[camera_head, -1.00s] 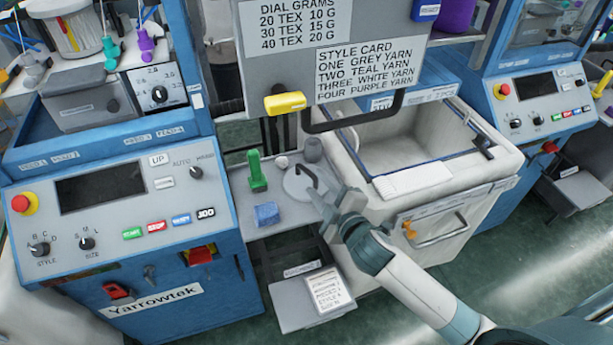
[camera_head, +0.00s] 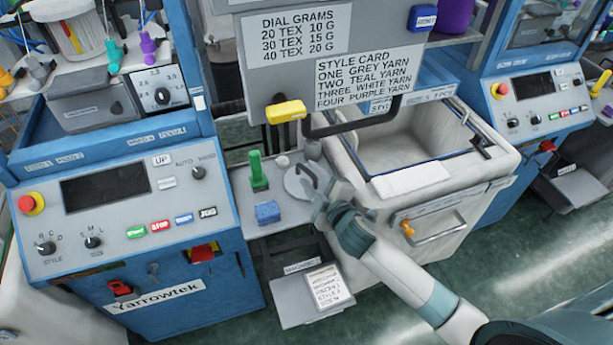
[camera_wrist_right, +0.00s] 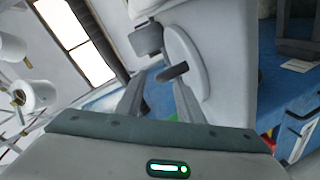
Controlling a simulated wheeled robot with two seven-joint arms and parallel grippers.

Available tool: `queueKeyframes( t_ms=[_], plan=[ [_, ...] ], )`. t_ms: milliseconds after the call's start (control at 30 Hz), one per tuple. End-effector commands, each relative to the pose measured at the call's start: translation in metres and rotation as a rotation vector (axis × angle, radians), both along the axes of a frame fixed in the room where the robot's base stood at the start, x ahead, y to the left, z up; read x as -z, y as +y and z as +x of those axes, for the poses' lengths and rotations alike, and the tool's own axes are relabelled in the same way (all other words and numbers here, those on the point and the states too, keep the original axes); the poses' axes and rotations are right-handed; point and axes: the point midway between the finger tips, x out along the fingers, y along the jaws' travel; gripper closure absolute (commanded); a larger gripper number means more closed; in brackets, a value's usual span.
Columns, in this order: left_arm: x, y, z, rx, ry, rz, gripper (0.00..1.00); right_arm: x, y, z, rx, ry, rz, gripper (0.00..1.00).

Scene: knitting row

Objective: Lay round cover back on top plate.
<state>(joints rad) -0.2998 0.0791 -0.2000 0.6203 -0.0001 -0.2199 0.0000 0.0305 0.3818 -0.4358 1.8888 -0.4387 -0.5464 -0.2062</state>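The round cover (camera_head: 297,186) is a pale grey disc with a dark arched handle. It lies on the grey top plate (camera_head: 243,208) of the narrow stand between the machines. In the wrist view the cover (camera_wrist_right: 190,50) shows edge-on beyond the fingers, with the dark handle (camera_wrist_right: 173,72) projecting toward the gap. My right gripper (camera_head: 324,199) is just to the right of the cover, close to its handle. Its fingers (camera_wrist_right: 158,100) are apart with nothing clearly held between them. My left gripper is not in view.
A green post (camera_head: 258,172), a blue block (camera_head: 267,212) and a grey cylinder (camera_head: 313,150) stand around the cover. A white bin (camera_head: 402,180) is close on the right. The sign board (camera_head: 290,60) with a yellow handle (camera_head: 286,111) hangs above the back.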

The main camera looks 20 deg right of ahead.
Motion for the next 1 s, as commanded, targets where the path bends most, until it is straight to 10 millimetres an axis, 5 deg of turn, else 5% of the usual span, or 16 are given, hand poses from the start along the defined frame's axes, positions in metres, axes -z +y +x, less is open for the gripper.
queueKeyframes(
  t_ms=[200,667,833,1000],
  plan=[
    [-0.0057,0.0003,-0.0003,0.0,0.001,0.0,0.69,0.0023,0.002,0.0144,0.0,0.0,0.0,0.66],
    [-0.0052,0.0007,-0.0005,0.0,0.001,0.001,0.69,0.0031,0.0019,0.0146,0.0,0.0,0.0,0.66],
    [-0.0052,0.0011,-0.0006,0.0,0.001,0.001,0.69,0.0031,0.0019,0.0146,0.0,0.0,0.0,1.0],
    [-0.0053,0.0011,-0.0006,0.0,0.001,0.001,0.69,0.0022,0.002,0.0147,0.0,-0.002,0.0,1.0]
  ],
)
